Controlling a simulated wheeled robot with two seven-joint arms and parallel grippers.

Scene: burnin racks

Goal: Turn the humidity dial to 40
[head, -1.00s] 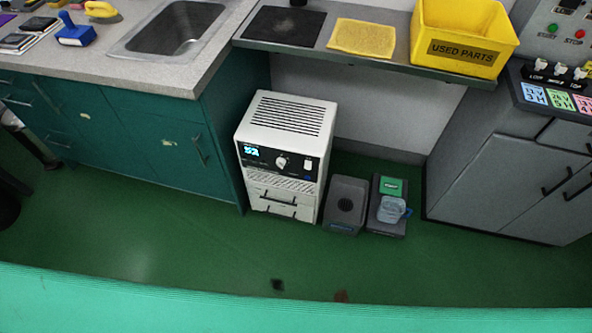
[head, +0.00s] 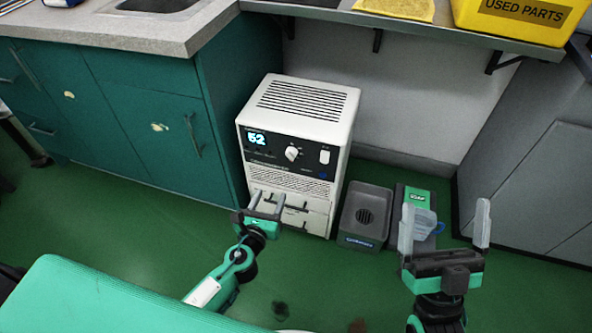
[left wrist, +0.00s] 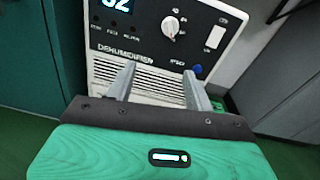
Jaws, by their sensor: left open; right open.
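The white dehumidifier (head: 298,105) stands on the floor beside the teal cabinet. Its black panel has a lit display (head: 257,138) reading 52 and a white humidity dial (head: 292,153). In the left wrist view the dial (left wrist: 171,27) is near the top, above and beyond the fingers. My left gripper (head: 267,203) is open and empty in front of the lower front of the dehumidifier, below the dial; it also shows in the left wrist view (left wrist: 157,88).
A shelf (head: 400,22) with a yellow used parts bin (head: 515,18) overhangs behind. A grey cabinet (head: 535,185) stands at the right. Green floor is open in front.

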